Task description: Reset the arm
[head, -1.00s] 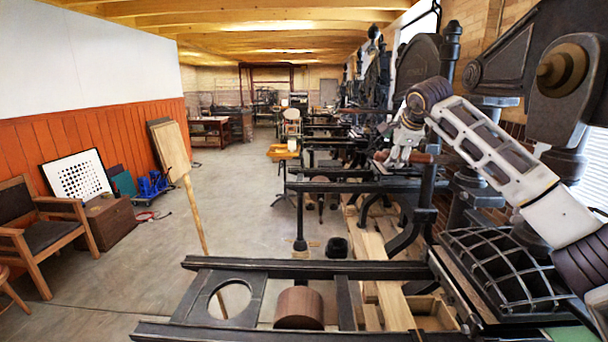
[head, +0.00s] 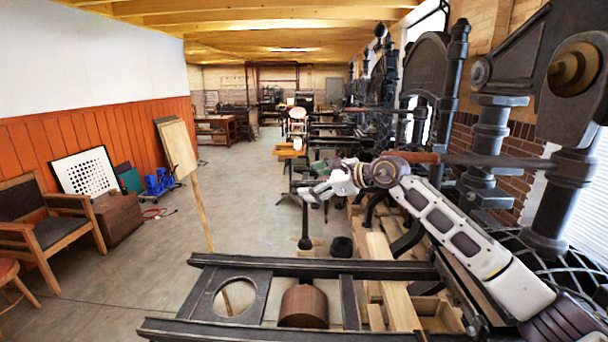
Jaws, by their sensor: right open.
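My right arm comes in from the lower right and reaches left over the nearest press. Its right gripper (head: 318,188) is open and points left, with nothing seen between its fingers. The wooden handle (head: 410,157) of the press's dark bar shows just above and behind my forearm, right of the gripper. I cannot tell whether the arm touches it. My left gripper is not in view.
The near press has dark rails (head: 310,267), a brown roller (head: 303,306) and a thick column (head: 490,140) on the right. A tilted wooden board (head: 177,148) stands on the left, near a chair (head: 45,225).

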